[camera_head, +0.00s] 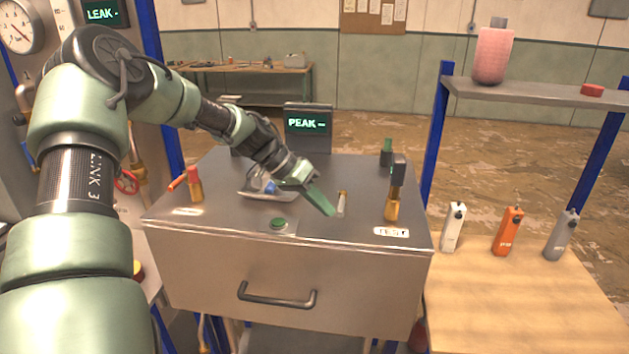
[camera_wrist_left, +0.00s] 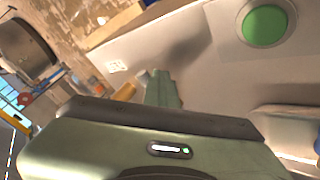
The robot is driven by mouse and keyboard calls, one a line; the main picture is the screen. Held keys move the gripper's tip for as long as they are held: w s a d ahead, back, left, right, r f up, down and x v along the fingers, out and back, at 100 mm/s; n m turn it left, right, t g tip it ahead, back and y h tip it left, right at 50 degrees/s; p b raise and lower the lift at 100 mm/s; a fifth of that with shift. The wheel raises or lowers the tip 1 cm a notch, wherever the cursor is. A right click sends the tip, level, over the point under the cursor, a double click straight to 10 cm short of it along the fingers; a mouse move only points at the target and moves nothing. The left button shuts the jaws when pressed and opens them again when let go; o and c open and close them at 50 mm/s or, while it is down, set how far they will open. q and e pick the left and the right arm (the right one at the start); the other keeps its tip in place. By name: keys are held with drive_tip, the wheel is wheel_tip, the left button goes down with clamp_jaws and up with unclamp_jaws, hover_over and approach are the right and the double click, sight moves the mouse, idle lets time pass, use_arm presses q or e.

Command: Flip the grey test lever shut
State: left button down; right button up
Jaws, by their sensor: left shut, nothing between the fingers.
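The grey test lever (camera_head: 399,168) stands upright on a brass valve body (camera_head: 392,209) at the right side of the steel bench top. A white TEST label (camera_head: 391,231) lies in front of it; the label also shows in the wrist view (camera_wrist_left: 115,67). My left gripper (camera_head: 328,207) is shut and empty, with green fingers pointing down and right over the middle of the bench. It is to the left of the lever and apart from it. The closed fingers show in the wrist view (camera_wrist_left: 161,88). My right gripper is not in view.
A green button (camera_head: 278,224) is at the bench front, left of my fingers. A red-handled valve (camera_head: 194,184) is at left, a PEAK display (camera_head: 308,123) behind.

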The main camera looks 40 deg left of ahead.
use_arm(q)
drive_tip(key=shift+d, duration=0.25)
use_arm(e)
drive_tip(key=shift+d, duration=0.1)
use_arm(q)
drive_tip(key=shift+s+a, duration=0.1)
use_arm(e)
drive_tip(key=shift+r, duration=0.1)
